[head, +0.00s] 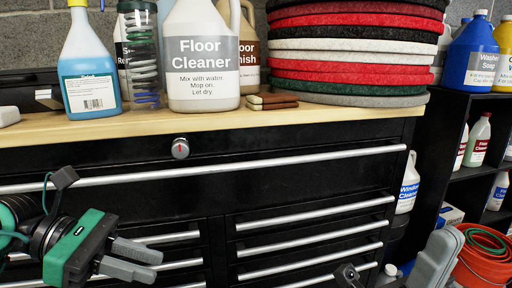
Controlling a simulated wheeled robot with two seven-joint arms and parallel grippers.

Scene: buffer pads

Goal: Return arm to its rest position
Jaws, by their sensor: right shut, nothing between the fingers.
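My left gripper (156,266) is in the lower left of the head view, in front of the drawers of the black tool cabinet (120,212). It has a green and black body and two grey fingers that point right. The fingers stand apart, with nothing visible between them. The jaws of my right gripper are not in the picture. A small black part (348,275) shows at the bottom edge, right of centre, and may belong to my right arm.
The wooden top (130,129) holds a blue spray bottle (88,60), a Floor Cleaner jug (202,60), brown blocks (272,101) and stacked round pads (350,65). A black shelf (466,190) with bottles stands right. An orange bucket (482,268) sits lower right.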

